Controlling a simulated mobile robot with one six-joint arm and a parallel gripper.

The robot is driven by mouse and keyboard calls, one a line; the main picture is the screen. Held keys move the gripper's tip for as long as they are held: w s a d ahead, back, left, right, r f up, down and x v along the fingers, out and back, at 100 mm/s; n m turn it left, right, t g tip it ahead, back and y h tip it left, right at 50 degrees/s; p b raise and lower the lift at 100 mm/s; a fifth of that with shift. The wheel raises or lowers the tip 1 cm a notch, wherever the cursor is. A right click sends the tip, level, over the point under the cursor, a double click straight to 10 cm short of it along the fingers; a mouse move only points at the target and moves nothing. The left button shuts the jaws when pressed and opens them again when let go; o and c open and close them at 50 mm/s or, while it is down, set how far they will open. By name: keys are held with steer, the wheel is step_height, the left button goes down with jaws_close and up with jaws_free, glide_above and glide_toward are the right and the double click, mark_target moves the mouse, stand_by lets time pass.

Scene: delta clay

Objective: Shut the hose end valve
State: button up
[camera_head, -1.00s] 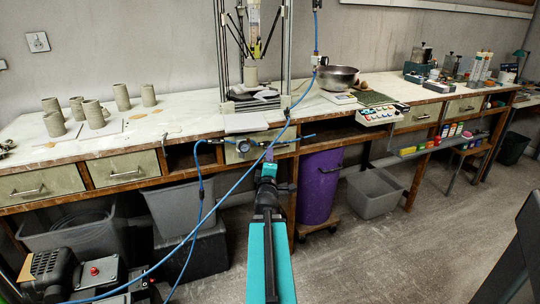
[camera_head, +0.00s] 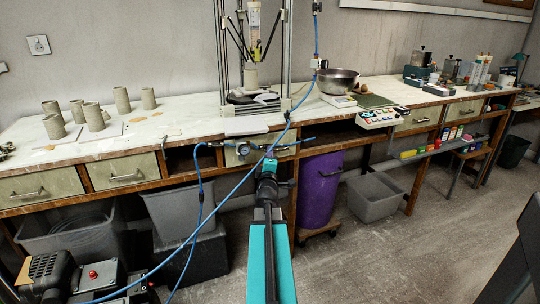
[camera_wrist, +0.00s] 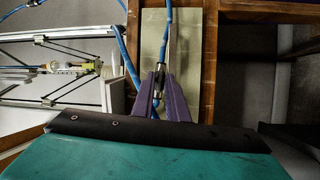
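A thin blue hose line with small metal fittings (camera_head: 243,149) runs along the drawer front under the workbench. The line continues right as a blue hose end (camera_head: 300,140). My gripper (camera_head: 269,152) is at this line, just right of the round fitting. In the wrist view my two purple fingers (camera_wrist: 160,74) point at the line, with a small dark metal fitting (camera_wrist: 160,76) between or just behind their tips. The fingers are close together; I cannot tell whether they touch it. The valve's handle is not clearly visible.
A longer blue hose (camera_head: 240,182) loops across in front of the bench to the left of my arm. A purple bin (camera_head: 320,188) stands under the bench, right of my arm. A grey tub (camera_head: 374,196) is beside it. Floor is clear at right.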

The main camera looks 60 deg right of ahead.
jaws_close()
steer(key=shift+d, duration=0.1)
